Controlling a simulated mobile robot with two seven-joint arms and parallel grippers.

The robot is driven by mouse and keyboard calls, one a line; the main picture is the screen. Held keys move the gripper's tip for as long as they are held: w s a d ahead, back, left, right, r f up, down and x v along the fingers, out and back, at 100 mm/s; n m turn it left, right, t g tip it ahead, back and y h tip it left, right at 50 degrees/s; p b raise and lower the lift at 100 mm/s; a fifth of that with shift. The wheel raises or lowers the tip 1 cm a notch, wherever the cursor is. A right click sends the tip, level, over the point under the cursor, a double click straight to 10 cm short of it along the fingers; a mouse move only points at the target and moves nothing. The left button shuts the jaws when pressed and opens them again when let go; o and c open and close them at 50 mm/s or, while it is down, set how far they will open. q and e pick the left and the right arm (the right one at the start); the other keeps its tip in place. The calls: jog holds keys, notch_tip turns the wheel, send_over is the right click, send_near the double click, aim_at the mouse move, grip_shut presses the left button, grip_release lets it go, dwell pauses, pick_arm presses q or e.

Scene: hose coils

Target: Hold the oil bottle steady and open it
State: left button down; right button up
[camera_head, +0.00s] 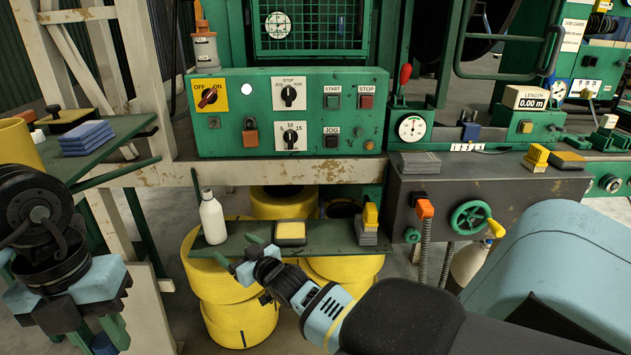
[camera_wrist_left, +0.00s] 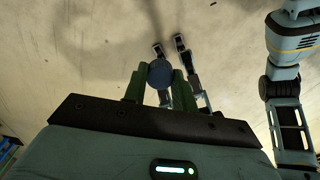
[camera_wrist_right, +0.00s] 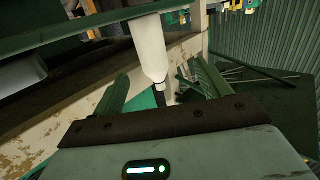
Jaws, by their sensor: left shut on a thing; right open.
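My left gripper (camera_head: 98,338) is low at the left, away from the shelf, shut on a dark blue round thing (camera_wrist_left: 160,74). Most of that thing is hidden, and I cannot tell what it is.
A yellow-and-black block (camera_head: 291,232) lies on the shelf (camera_head: 330,238) right of the bottle. Yellow hose coils (camera_head: 240,322) stack below. The green control panel (camera_head: 290,110) overhangs behind. Blue pads (camera_head: 87,138) lie on a left side shelf. A green handwheel (camera_head: 470,217) is at right.

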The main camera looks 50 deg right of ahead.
jog(key=s+a+f+n+g+y, duration=0.1)
jog(key=s+a+f+g, duration=0.15)
jog(key=s+f, duration=0.4)
jog(key=s+a+f+g, duration=0.1)
jog(key=s+a+f, duration=0.3)
jog(key=s+f, duration=0.3)
jog(key=s+a+f+n+g+y, duration=0.1)
jog(key=s+a+f, duration=0.35)
jog(key=s, duration=0.35)
jog(key=s+a+f+g, duration=0.1)
jog(key=s+a, duration=0.1)
jog(key=s, duration=0.6)
jog(key=s+a+f+g, duration=0.2)
jog(key=s, duration=0.5)
jog(key=s+a+f+g+y, duration=0.1)
jog(key=s+a, duration=0.2)
jog(key=s, duration=0.5)
jog(key=shift+s+f, duration=0.15)
jog(key=shift+s, duration=0.2)
